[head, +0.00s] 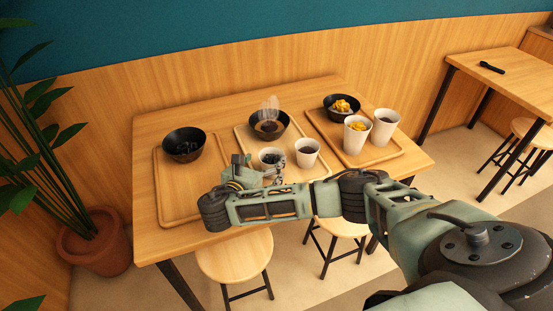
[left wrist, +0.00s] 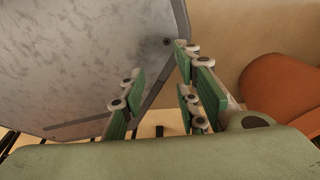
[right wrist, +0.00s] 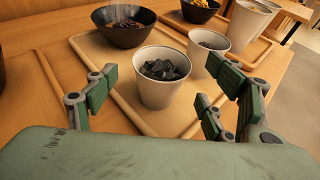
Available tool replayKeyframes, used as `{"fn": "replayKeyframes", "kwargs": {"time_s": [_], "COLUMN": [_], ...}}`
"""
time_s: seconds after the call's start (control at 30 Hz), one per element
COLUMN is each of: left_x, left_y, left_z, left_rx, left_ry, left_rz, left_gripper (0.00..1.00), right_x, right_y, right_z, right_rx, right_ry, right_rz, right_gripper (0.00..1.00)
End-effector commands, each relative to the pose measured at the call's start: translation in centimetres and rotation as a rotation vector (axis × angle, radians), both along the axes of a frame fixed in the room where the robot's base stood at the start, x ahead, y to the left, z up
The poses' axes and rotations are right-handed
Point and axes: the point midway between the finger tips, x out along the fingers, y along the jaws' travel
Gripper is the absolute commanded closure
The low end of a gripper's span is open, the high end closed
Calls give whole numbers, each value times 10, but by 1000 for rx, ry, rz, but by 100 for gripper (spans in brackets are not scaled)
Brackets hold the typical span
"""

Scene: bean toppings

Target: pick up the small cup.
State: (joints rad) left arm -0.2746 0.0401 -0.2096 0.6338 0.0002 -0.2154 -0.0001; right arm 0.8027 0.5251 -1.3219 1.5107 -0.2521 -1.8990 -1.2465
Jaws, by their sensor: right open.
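A small white cup (head: 270,158) with dark chunks inside stands upright on the middle tray (head: 243,137). In the right wrist view this cup (right wrist: 163,88) stands beyond and between the open fingertips of my right gripper (right wrist: 165,95). My right gripper (head: 258,172) is empty and close to the cup's near side, partly covering it in the head view. A second small white cup (head: 307,153) with dark contents stands to its right; it also shows in the right wrist view (right wrist: 197,62). My left gripper (left wrist: 160,95) is open and empty, outside the head view.
A steaming black bowl (head: 268,128) stands behind the cups. The left tray (head: 172,205) holds a black bowl (head: 183,147). The right tray (head: 397,154) holds a bowl (head: 342,99) and two taller cups (head: 357,143). A grey panel (left wrist: 80,60) is near my left gripper.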

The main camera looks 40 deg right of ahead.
Motion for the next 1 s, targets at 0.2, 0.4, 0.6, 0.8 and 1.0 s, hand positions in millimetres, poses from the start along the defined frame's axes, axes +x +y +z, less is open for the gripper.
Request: {"fn": "replayKeyframes", "kwargs": {"time_s": [0.2, 0.4, 0.6, 0.8, 1.0], "left_x": [-38, -50, -30, -15, -23], "left_y": [53, 55, 29, 26, 35], "left_z": [-4, -6, -5, -4, -4], "left_rx": [64, 68, 35, 32, 42], "left_ry": [58, 74, 43, 21, 34], "left_rz": [-1, 1, -1, -5, -5], "left_gripper": [70, 70, 70, 70, 70], "right_x": [11, 24, 29, 28, 28], "right_y": [-21, -44, -51, -50, -50], "right_z": [-13, -26, -30, -29, -29], "right_rx": [0, 1, 4, 4, 4], "right_ry": [1, -1, 0, 0, 0], "right_rz": [-3, -3, -1, -1, -1], "right_gripper": [24, 24, 24, 29, 47]}}
